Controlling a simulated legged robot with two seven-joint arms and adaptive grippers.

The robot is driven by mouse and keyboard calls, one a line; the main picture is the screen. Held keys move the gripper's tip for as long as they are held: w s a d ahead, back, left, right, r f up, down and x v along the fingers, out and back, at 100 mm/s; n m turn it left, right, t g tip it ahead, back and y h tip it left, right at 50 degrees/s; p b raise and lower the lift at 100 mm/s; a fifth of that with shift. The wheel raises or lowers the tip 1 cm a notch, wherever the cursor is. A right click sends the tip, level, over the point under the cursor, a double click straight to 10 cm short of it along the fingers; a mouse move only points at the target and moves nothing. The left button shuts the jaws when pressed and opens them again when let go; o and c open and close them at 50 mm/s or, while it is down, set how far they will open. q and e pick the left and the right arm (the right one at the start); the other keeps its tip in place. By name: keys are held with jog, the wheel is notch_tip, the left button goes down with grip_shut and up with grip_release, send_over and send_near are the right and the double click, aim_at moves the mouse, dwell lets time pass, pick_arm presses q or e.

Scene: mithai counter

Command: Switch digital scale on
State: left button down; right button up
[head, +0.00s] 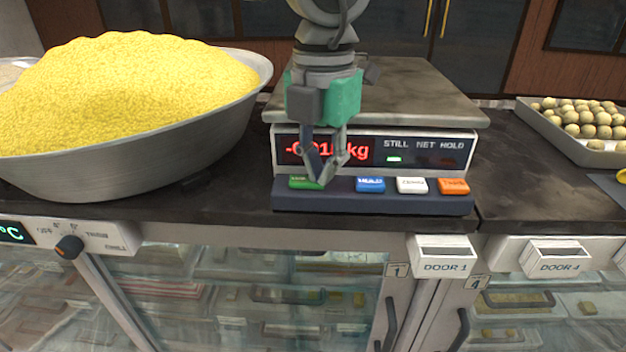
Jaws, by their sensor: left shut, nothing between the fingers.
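The digital scale (374,194) stands on the dark counter, with a bare metal weighing plate (420,95) on top. Its display is lit and shows red digits ending in "kg", partly hidden by my gripper. A green light shows under "STILL". Along the front are a green button (299,182), a blue button (370,184), a white button (411,185) and an orange button (453,186). My left gripper (323,180) points down in front of the display, shut and empty. Its fingertips are at the green button and partly cover it; I cannot tell whether they touch. My right gripper is not in view.
A wide metal bowl (205,148) heaped with yellow grains stands left of the scale. A tray (567,142) of round sweets is at the right. Below the counter edge are a control dial (70,246), door labels (444,256) and glass-fronted cabinets.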

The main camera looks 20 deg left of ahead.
aim_at(320, 135)
pick_arm(q)
jog(key=shift+a, duration=0.35)
jog(key=shift+a+r+p, duration=0.15)
jog(key=shift+r+p, duration=0.3)
jog(key=shift+p, duration=0.15)
jog(key=shift+r+p, duration=0.9)
jog(key=shift+p, duration=0.15)
jog(key=shift+d+r+p, duration=0.2)
jog(key=shift+r+p, duration=0.1)
jog(key=shift+r, duration=0.2)
jog(key=shift+d+r+p, duration=0.15)
jog(key=shift+r+p, duration=0.1)
jog(key=shift+r, duration=0.8)
jog(key=shift+a+r, duration=0.25)
jog(key=shift+r, duration=0.3)
